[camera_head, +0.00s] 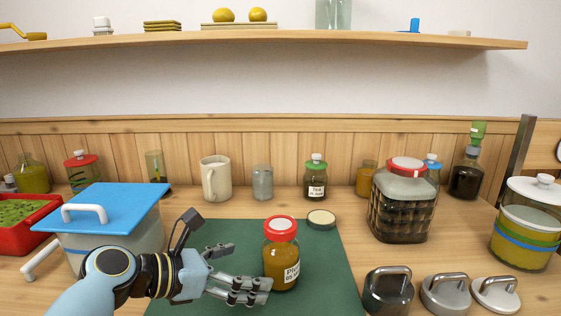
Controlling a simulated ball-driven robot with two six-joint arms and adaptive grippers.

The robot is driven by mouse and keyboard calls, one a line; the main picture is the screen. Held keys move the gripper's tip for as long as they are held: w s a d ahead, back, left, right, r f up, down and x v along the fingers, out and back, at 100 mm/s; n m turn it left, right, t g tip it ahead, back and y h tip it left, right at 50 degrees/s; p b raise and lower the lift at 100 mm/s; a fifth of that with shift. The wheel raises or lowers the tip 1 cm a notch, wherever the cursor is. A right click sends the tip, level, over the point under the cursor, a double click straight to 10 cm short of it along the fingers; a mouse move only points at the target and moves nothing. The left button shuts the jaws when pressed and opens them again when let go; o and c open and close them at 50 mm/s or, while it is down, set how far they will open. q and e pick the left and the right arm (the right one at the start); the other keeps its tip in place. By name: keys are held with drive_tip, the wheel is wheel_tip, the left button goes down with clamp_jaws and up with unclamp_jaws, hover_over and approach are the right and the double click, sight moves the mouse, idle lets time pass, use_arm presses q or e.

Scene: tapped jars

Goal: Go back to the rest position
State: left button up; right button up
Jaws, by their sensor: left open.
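My left gripper (236,268) reaches in from the lower left over the green mat (335,266). Its fingers are spread, with nothing between them. Just right of it an amber jar with a red lid (281,262) stands upright on the mat, its white label partly in view. The lower fingers overlap the jar's lower left edge in the picture; I cannot tell whether they touch it. My right gripper is not in view.
A bin with a blue lid (110,210) stands at left, close to my left arm. A round lid (321,218) lies at the mat's back edge. A large dark jar (403,208) and several handled weights (445,291) stand right. A shelf (270,40) spans the wall above.

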use_arm(q)
drive_tip(key=v, duration=0.3)
drive_tip(key=shift+s+a+f, duration=0.1)
drive_tip(key=shift+s+a, duration=0.05)
drive_tip(key=shift+s, duration=0.1)
drive_tip(key=s+a+f+m+g+y, duration=0.2)
drive_tip(key=s+a+f+m+y, duration=0.15)
drive_tip(key=s+m, duration=0.45)
drive_tip(key=s+a+f+m+g+y, duration=0.1)
drive_tip(key=s+a+f+m+y, duration=0.1)
drive_tip(key=s+a+m, duration=0.4)
drive_tip(key=s+a+r+m+g+y, duration=0.1)
drive_tip(key=s+a+r+m+y, duration=0.2)
drive_tip(key=s+m, duration=0.35)
drive_tip(key=s+a+r+m+y, duration=0.1)
drive_tip(key=s+a+m+y, duration=0.2)
drive_tip(key=s+a+m, duration=0.3)
drive_tip(key=s+a+f+g, duration=0.1)
drive_tip(key=s+f, duration=0.1)
drive_tip(key=f, duration=1.2)
drive_tip(key=s+a+f+g, duration=0.1)
drive_tip(key=s+f, duration=0.1)
drive_tip(key=f, duration=1.2)
drive_tip(key=s+f, duration=1.4)
drive_tip(key=s, duration=0.3)
drive_tip(key=shift+s+a+f+n+g, duration=0.3)
drive_tip(key=shift+s+a+n+g, duration=0.05)
drive_tip(key=shift+s+n+g, duration=0.1)
